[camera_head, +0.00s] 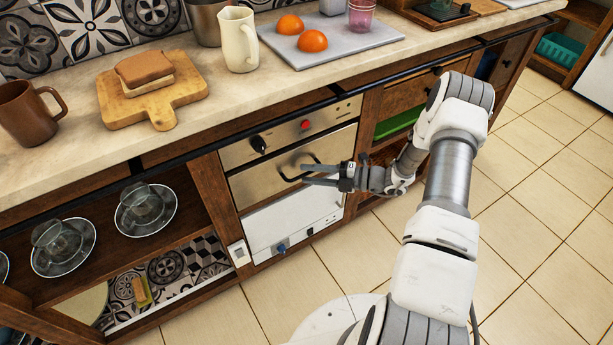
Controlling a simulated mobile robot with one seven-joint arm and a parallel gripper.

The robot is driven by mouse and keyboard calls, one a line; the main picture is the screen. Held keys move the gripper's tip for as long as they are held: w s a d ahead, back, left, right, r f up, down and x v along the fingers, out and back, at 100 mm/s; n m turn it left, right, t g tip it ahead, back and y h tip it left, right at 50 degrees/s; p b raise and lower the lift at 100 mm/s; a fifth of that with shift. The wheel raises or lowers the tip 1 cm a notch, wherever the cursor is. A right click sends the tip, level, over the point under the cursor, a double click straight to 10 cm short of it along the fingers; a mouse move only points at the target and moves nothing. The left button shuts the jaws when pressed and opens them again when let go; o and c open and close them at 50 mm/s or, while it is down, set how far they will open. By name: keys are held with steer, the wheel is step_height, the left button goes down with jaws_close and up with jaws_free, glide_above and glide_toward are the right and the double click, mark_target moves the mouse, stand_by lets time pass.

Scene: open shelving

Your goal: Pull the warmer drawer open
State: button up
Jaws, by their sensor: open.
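The warmer drawer (260,186) looks like the steel front in the counter's base, below a control panel with a black knob and a red knob. It appears shut, flush with the unit. Its dark curved handle (286,178) sticks out from the middle of the front. My gripper (304,175) reaches in from the right, with its open fingers pointing left at the handle. The fingertips overlap the handle's right part in the picture. I cannot tell whether they touch it or lie around it.
A white panel (290,222) with a blue knob is below the drawer. Open shelves with glass dishes (146,208) stand left. The counter above holds a cutting board (190,95) with a sandwich, a cream jug (238,40) and oranges (312,41). The tiled floor (540,215) in front is clear.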

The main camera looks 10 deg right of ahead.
steer(key=shift+x, duration=0.75)
jaws_close()
stand_by(0.9)
